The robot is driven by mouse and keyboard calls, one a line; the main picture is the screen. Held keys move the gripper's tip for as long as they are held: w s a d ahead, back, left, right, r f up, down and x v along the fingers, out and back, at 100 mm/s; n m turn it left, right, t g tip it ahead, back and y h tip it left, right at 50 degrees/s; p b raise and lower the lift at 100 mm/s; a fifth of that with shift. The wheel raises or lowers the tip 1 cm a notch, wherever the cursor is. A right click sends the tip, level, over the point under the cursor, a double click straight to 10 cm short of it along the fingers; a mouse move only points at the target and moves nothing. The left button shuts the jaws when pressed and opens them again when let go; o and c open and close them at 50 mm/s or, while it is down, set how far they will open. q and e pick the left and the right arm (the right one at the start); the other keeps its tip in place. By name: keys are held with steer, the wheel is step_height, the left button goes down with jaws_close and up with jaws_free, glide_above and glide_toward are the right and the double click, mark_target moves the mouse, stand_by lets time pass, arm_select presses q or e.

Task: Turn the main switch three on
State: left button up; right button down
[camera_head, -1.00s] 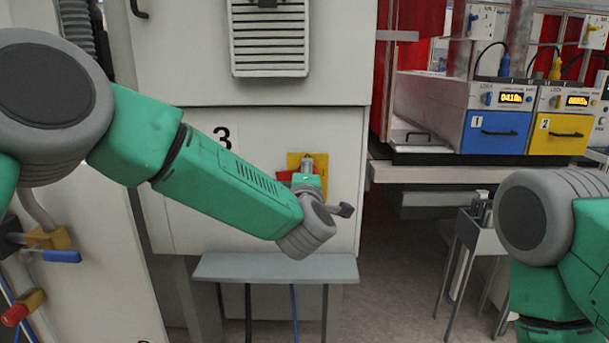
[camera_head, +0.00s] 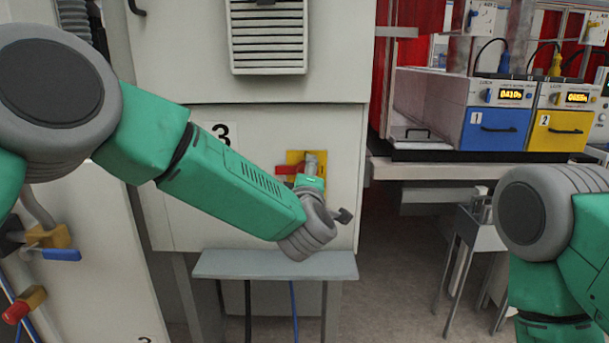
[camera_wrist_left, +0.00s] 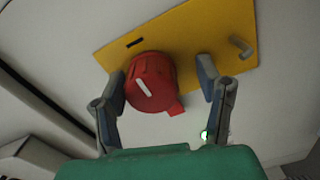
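The main switch three is a red rotary knob (camera_wrist_left: 152,84) with a white line and a small red tab, on a yellow plate (camera_wrist_left: 190,32). My left gripper (camera_wrist_left: 162,72) is open, with one finger on each side of the knob. The left finger is close to the knob; I cannot tell whether it touches. A gap shows at the right finger. My right arm is at the right edge; its gripper is out of view.
A small grey shelf (camera_head: 270,264) juts out below my left forearm. Blue (camera_head: 495,131) and yellow (camera_head: 556,131) units stand on a bench at right. Another switch with a blue handle (camera_head: 62,255) is at far left.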

arm_select(q)
steer(key=shift+r, duration=0.2)
steer(key=s, duration=1.1)
steer(key=shift+s, duration=0.4)
